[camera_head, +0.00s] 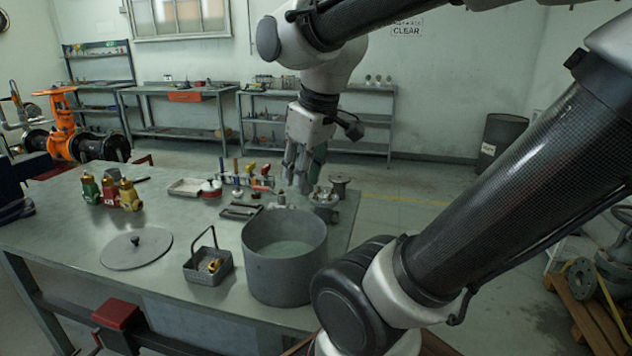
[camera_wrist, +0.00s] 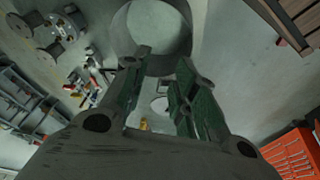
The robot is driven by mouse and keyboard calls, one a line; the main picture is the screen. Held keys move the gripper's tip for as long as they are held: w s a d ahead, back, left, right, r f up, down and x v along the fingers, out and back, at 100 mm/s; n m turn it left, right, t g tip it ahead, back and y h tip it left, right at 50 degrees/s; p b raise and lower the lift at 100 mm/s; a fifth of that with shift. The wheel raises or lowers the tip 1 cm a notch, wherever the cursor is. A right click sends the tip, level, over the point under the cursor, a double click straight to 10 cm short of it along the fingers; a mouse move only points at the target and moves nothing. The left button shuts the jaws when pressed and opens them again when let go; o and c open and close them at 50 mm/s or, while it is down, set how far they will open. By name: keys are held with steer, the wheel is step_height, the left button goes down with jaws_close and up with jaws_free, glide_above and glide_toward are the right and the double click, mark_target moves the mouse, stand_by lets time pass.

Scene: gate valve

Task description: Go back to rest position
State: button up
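My gripper (camera_head: 297,178) hangs pointing down above the right back part of the grey workbench (camera_head: 70,235). In the wrist view my gripper (camera_wrist: 163,58) has its two green-padded fingers apart, with nothing held between them. A grey metal valve body (camera_head: 323,204) stands on the bench just below and right of the fingers. Another grey flanged part (camera_head: 340,185) is close behind it. I cannot tell the exact height of the fingertips above them.
A large open grey pot (camera_head: 285,275) stands at the bench front, beside a small wire-handled basket (camera_head: 208,263) and a round lid (camera_head: 136,248). Small coloured valves (camera_head: 110,190) sit at the left. An orange gate valve (camera_head: 62,125) stands behind. Shelves (camera_head: 345,120) line the back wall.

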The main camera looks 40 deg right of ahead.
steer(key=s+m, duration=0.2)
steer(key=s+d+f+m, duration=0.1)
steer(key=shift+s+f+t, duration=0.1)
steer(key=shift+t, duration=0.3)
